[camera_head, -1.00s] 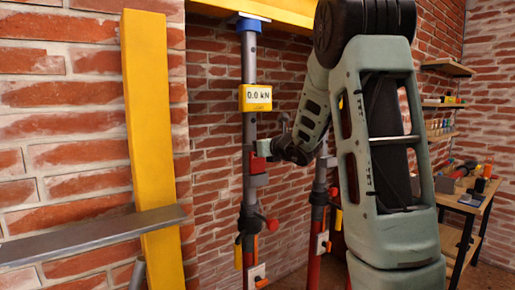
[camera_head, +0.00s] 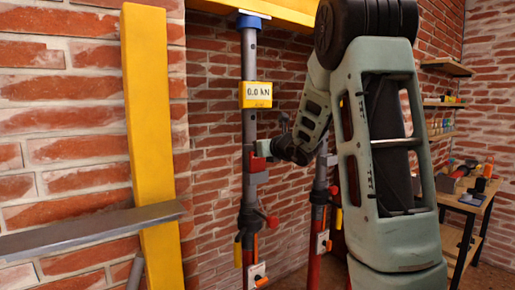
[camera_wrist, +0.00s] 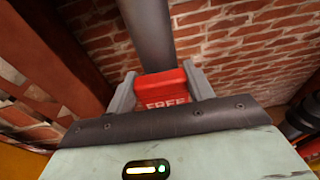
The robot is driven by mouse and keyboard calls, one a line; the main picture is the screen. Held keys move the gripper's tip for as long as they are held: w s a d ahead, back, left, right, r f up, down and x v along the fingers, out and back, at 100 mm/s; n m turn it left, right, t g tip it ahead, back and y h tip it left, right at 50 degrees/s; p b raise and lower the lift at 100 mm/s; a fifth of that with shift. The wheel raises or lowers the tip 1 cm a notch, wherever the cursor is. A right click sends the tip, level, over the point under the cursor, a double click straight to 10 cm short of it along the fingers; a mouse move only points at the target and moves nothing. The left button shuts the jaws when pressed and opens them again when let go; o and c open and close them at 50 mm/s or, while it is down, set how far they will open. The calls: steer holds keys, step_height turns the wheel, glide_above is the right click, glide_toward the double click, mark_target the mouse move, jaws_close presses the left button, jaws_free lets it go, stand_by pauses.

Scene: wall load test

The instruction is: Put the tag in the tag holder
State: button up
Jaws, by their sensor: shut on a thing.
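My gripper (camera_wrist: 160,90) is shut on the red tag (camera_wrist: 165,85), which bears the word "FREE" in the wrist view. A grey finger stands on each side of the tag. Beyond the tag rises a grey steel prop tube (camera_wrist: 147,35). In the head view, the red tag (camera_head: 262,147) is at the front of the left prop (camera_head: 249,125), below the yellow load display reading 0.0 kN (camera_head: 257,95). A small grey block (camera_head: 259,178) on the prop is just below the tag. I cannot tell surely whether this block is the tag holder, or whether the tag touches it.
A yellow beam (camera_head: 280,12) lies across the top of the prop. A second prop (camera_head: 319,200) stands to the right, behind my arm. A yellow post (camera_head: 152,110) and grey plank (camera_head: 90,231) are at left. A workbench (camera_head: 468,200) stands at right. Brick walls surround the area.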

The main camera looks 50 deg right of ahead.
mark_target(253, 127)
steer(key=shift+f+b, duration=0.75)
steer(key=shift+b, duration=0.35)
steer(key=o, duration=1.5)
steer(key=shift+o, duration=0.2)
steer(key=shift+r, duration=0.1)
steer(key=shift+r+p, duration=2.25)
steer(key=shift+r, duration=1.7)
